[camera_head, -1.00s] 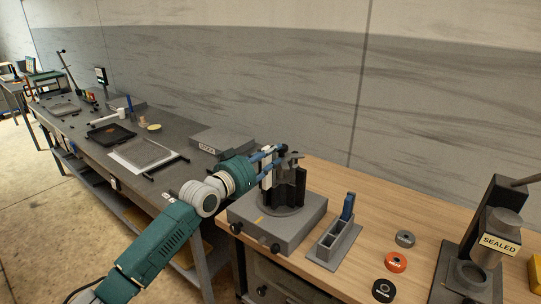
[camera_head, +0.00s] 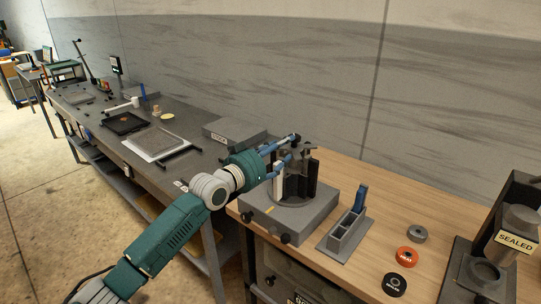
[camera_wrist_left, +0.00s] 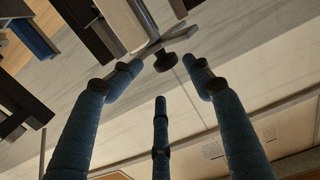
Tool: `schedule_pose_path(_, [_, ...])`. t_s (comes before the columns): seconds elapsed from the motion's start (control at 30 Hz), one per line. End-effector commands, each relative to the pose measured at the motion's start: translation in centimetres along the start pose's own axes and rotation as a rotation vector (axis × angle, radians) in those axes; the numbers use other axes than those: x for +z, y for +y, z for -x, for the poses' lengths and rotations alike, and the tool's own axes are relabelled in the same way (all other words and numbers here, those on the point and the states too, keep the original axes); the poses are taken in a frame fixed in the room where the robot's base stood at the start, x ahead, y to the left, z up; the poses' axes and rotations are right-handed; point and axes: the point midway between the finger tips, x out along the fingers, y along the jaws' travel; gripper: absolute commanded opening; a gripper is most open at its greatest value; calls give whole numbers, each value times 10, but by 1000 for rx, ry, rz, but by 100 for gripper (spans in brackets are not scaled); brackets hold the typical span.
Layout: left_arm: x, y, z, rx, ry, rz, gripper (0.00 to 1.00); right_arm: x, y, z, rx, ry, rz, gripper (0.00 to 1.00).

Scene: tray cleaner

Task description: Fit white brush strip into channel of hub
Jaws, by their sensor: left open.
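The dark hub (camera_head: 313,186) stands upright on a round plate on a grey fixture (camera_head: 290,224), with black upright bars around it. The white brush strip (camera_head: 278,187) stands upright at the hub's left side; I cannot tell how deep it sits in a channel. A pale upright piece, seemingly the strip, shows in the left wrist view (camera_wrist_left: 121,22). My left gripper (camera_head: 293,148) is open at the hub's top, its blue fingers apart. In the wrist view its fingers (camera_wrist_left: 160,82) spread around empty space below a black knob (camera_wrist_left: 166,62). My right gripper is out of view.
A grey holder (camera_head: 342,238) with a blue piece stands right of the fixture. Orange (camera_head: 408,257), grey (camera_head: 417,234) and black (camera_head: 394,284) rings lie farther right, by a press marked SEALED (camera_head: 516,242). A grey box (camera_head: 234,131) sits behind my left arm.

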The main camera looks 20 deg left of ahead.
Motion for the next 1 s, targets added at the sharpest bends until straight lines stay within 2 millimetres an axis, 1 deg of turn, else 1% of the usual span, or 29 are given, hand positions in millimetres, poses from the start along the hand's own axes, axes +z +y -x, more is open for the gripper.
schedule_pose_path(0.3, [2,0,66,0,-3,-5,52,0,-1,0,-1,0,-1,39])
schedule_pose_path(0.4, [2,0,85,-1,-4,-4,52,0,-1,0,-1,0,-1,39])
schedule_pose_path(0.5, [2,-1,99,-1,-3,-2,52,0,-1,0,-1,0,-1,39])
schedule_pose_path(0.6, [1,-1,107,-2,-2,-2,52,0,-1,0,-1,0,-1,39])
schedule_pose_path(0.7, [1,0,111,0,-1,-2,52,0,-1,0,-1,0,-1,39])
schedule_pose_path(1.0, [0,-1,111,-1,0,-1,52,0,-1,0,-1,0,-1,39])
